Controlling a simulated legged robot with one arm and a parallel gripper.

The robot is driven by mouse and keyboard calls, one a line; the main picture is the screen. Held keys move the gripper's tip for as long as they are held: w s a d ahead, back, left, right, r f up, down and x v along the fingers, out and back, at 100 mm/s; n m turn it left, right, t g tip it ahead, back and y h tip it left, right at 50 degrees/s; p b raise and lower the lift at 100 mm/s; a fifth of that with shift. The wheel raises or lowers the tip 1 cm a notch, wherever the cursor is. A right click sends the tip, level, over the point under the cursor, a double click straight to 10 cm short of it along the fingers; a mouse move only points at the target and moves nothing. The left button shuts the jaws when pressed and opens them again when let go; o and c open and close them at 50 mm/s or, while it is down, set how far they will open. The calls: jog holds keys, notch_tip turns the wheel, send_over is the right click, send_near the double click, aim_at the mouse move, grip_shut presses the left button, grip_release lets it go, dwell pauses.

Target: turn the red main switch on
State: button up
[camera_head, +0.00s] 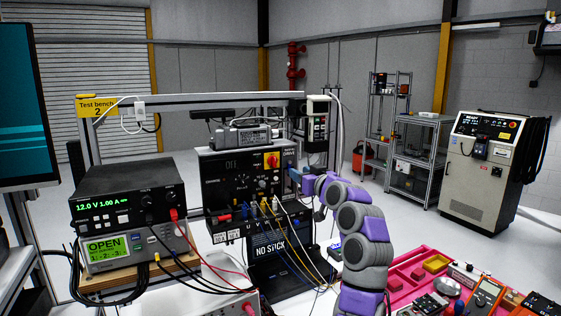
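The red main switch (272,161) is a small red knob on a yellow plate. It sits at the upper right of the front panel of a black control box (222,190) on the test bench. The panel carries the lettering "OFF" to the left of the switch. The exact angle of the knob is too small to read. My arm, purple and grey, rises from the lower right. My gripper (299,179) is just right of and below the switch, near the box's right edge, and appears apart from the knob. Its fingers are too small and partly hidden to judge.
Several coloured cables (275,235) hang from the panel's lower edge towards a black "NO STICK" panel (268,247). A power supply (128,190) stands to the left. A red tray (425,262) with parts and meters lies to the right of my arm.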

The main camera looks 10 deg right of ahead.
jog(key=shift+w+p, duration=0.9)
jog(key=shift+w, duration=0.75)
jog(key=p, duration=0.9)
send_near(276, 158)
jog(key=x, duration=0.4)
jog(key=shift+w+a+r, duration=0.15)
jog(key=shift+w, duration=0.15)
jog(key=shift+w+a, duration=0.3)
jog(key=shift+w, duration=0.25)
jog(key=shift+w+a+r+p, duration=0.15)
jog(key=shift+w+p, duration=0.6)
jog(key=shift+w, duration=0.05)
jog(key=shift+w+a+p, duration=0.2)
jog(key=shift+w+p, duration=0.15)
jog(key=shift+w+f, duration=0.25)
